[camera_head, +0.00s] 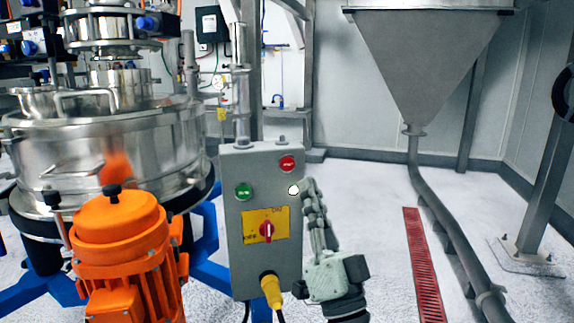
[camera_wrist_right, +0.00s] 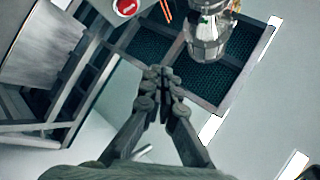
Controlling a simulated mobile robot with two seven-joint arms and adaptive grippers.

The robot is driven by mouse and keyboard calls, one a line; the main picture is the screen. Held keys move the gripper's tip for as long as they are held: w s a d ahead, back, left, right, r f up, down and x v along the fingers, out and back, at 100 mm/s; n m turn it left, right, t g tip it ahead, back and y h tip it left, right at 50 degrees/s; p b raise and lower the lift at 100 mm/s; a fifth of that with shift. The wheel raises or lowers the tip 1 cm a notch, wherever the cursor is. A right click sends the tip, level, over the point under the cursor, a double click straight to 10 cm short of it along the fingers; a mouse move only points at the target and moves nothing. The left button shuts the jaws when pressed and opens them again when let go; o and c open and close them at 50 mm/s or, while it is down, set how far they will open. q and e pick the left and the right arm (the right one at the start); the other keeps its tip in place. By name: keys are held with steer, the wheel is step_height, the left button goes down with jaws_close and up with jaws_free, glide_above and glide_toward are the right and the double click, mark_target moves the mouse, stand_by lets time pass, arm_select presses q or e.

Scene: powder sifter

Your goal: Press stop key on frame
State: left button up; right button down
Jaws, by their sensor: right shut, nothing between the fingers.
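A grey control box (camera_head: 236,265) on a frame stands at the middle of the head view. On its face are a red key (camera_head: 288,163) at upper right, taken as the stop key, and a green key (camera_head: 243,191) at left. A red rotary switch (camera_head: 266,230) sits on a yellow plate lower down. My right gripper (camera_head: 303,187) is shut and empty, its tips beside the box's right edge, below and right of the red key. The right wrist view shows its closed fingertips (camera_wrist_right: 160,73) and the red key (camera_wrist_right: 126,7) at the top edge. My left gripper is out of view.
An orange motor (camera_head: 120,240) and a steel sifter drum (camera_head: 100,145) stand left of the box. A yellow cable plug (camera_head: 271,290) hangs beneath it. A steel hopper (camera_head: 425,60) with a pipe stands at right. The floor right of the box has a red grate (camera_head: 423,265).

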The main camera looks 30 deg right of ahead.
mark_target(287, 164)
steer(key=w, duration=0.2)
steer(key=w+d, duration=0.1)
steer(key=w, duration=0.2)
steer(key=w+d, duration=0.1)
steer(key=w, duration=0.2)
steer(key=shift+d+b, duration=0.25)
steer(key=shift+b, duration=0.05)
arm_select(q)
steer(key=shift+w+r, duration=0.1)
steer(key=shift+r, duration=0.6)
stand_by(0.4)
arm_select(e)
steer(key=shift+w, duration=0.15)
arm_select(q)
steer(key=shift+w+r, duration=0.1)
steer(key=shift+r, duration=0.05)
arm_select(e)
steer(key=shift+w+d, duration=0.1)
steer(key=shift+w, duration=0.2)
